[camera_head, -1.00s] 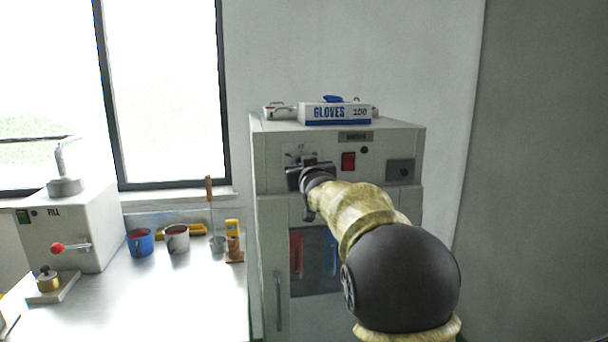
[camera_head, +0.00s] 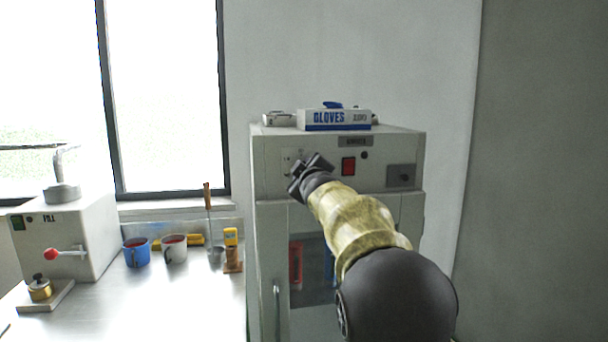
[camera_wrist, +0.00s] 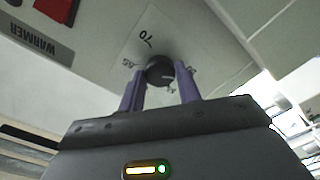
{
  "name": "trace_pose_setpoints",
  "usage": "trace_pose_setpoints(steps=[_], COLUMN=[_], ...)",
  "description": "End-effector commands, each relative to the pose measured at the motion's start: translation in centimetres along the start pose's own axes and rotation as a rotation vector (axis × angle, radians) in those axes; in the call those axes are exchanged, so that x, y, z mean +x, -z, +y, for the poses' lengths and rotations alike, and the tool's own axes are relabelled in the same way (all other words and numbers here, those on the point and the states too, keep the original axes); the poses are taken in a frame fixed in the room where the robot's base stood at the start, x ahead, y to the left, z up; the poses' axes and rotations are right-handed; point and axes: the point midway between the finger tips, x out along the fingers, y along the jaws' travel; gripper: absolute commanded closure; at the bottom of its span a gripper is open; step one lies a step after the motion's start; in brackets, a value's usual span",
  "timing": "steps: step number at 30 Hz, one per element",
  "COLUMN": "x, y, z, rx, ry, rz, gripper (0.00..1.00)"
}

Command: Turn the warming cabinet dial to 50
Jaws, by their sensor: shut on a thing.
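The warming cabinet (camera_head: 275,215) stands right of the bench. Its dial is hidden behind my gripper (camera_head: 309,172) in the head view. In the wrist view the dark round dial (camera_wrist: 159,70) sits between the two purple fingers of my gripper (camera_wrist: 160,84), which are shut on it from both sides. A pale scale plate (camera_wrist: 147,20) lies behind the dial and appears upside down. A 70 is readable on it; the smaller marks at the sides are not clear. I cannot tell exactly which number the dial points to. In the head view my gripper is tilted, its right end higher.
A red switch (camera_head: 348,166) is right of my gripper on the panel. A gloves box (camera_head: 335,119) lies on the cabinet top. The bench (camera_head: 180,290) holds a blue mug (camera_head: 137,252), a pale mug (camera_head: 174,249) and a white machine (camera_head: 85,235) with a red-knobbed lever.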

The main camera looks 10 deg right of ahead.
Motion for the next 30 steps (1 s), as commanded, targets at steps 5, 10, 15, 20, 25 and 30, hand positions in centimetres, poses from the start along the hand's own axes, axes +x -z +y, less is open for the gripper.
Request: trace_pose_setpoints(steps=[5,10,15,20,25,30], x=[0.04,0.04,0.04,0.03,0.02,-0.2], y=[-0.02,-0.01,0.0,0.01,0.01,0.01], z=[-0.24,-0.23,-0.22,-0.18,-0.09,-0.09], rx=[-0.032,-0.036,-0.036,-0.035,-0.034,-0.034], ry=[0.004,0.004,0.004,0.003,0.002,0.001], rz=[-0.001,-0.001,0.0,0.0,0.0,0.001], gripper=[0.89,0.89,0.89,0.45,0.45,0.45])
